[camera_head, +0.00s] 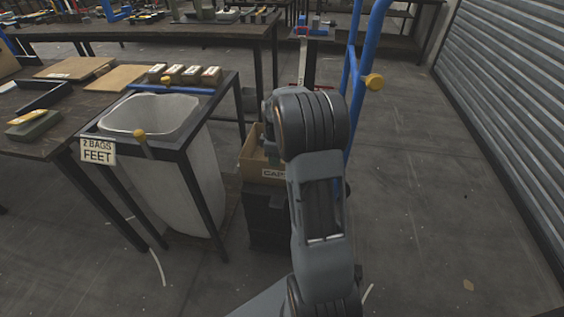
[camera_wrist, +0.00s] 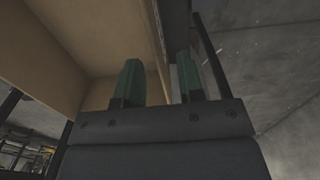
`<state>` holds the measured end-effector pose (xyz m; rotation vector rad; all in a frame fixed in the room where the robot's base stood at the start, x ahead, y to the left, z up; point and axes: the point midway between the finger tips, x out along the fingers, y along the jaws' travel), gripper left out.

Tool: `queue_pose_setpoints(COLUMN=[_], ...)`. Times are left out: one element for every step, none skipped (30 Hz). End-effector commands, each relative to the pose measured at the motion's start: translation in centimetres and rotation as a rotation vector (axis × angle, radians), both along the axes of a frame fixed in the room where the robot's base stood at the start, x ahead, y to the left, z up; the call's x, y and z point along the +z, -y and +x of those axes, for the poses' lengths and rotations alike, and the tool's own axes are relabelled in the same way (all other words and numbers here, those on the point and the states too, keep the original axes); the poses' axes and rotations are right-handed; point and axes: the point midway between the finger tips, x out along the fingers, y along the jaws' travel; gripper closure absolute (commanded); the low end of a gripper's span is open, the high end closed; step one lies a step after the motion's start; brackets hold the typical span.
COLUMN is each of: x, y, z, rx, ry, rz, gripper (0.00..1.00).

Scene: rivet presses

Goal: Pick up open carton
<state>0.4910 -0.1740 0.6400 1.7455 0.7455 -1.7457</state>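The open carton (camera_head: 258,163) is a brown cardboard box with a white label on its front, partly readable as "CAP". It sits on a black stack (camera_head: 268,222) just left of my arm, which hides its right side. In the wrist view its brown wall (camera_wrist: 95,40) fills the upper left, very close to my gripper. My gripper (camera_wrist: 159,72) has two green fingers standing apart. The left finger overlaps the cardboard, and a carton edge appears to run between the fingers. Contact cannot be told. My arm mostly hides the gripper in the head view.
Left is a dark-framed stand with a white bag (camera_head: 165,180) and a "2 BAGS FEET" sign (camera_head: 97,151), beside a workbench (camera_head: 45,140). The floor to the right is clear up to a shutter (camera_head: 510,80).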

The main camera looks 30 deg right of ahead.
Motion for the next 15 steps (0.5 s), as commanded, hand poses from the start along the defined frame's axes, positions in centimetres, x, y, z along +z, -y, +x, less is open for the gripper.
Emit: queue_pose_setpoints(x=[-0.3,-0.4,-0.5,-0.5,-0.6,-0.8,-1.1,-1.3,-1.8,-2.1,-2.6,-3.1,-3.6,-4.0,-4.5], y=[0.0,0.0,0.0,0.0,0.0,0.0,0.0,0.1,0.1,0.2,0.2,0.3,0.3,0.4,0.3], z=[0.0,0.0,0.0,0.0,0.0,0.0,0.0,0.0,0.0,0.0,0.1,0.1,0.1,0.1,0.1], rx=[0.0,0.0,0.0,0.0,0.0,0.0,-0.001,-0.001,-0.001,-0.001,-0.001,-0.001,-0.001,0.0,0.0], ry=[0.0,0.0,0.0,0.0,0.0,-0.001,-0.001,-0.001,-0.001,-0.001,-0.001,-0.002,-0.002,-0.002,-0.002], rz=[0.0,0.0,0.0,0.0,0.0,0.001,0.001,0.001,0.001,0.001,0.0,0.001,0.001,0.001,0.001], gripper=[0.65,0.65,0.65,0.65,0.65,0.65,0.65,0.65,0.65,0.65,0.65,0.65,0.65,0.65,0.65])
